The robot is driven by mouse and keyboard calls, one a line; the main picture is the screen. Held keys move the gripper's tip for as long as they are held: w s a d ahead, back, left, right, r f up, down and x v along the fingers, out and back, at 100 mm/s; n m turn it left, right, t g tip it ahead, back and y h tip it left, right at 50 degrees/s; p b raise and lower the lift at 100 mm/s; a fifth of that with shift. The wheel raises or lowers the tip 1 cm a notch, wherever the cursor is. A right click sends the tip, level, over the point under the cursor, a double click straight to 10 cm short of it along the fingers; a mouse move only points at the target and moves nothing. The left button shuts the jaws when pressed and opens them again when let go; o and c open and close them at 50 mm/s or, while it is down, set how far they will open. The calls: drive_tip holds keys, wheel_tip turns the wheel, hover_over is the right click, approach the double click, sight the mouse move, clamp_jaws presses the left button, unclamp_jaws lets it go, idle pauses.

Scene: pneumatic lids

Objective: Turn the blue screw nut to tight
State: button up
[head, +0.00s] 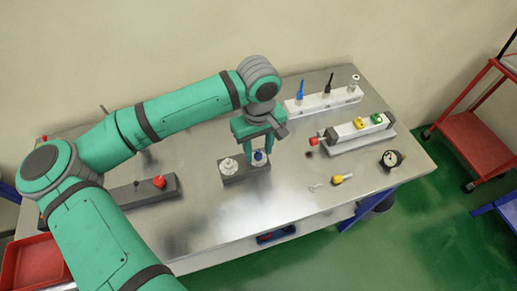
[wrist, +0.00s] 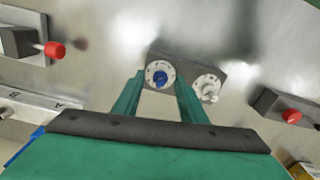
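The blue screw nut (head: 259,156) sits on a round white dial at the right end of a dark grey block (head: 232,178) on the metal table. In the wrist view the blue nut (wrist: 160,77) lies just ahead of my fingertips, between their lines. A white nut (head: 229,165) sits on the left dial of the same block; it also shows in the wrist view (wrist: 209,88). My gripper (head: 259,150) points down over the blue nut. Its two green fingers (wrist: 158,95) are apart with a gap between them, and I see no contact with the nut.
A white rail (head: 320,102) with upright tools stands at the back. A grey fixture (head: 357,136) with yellow and green parts and a red knob (head: 313,141) is to the right. A yellow-handled tool (head: 342,179) and a gauge (head: 391,159) lie on the table. A red-knobbed block (head: 145,191) is left.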

drive_tip(key=shift+f, duration=0.2)
clamp_jaws()
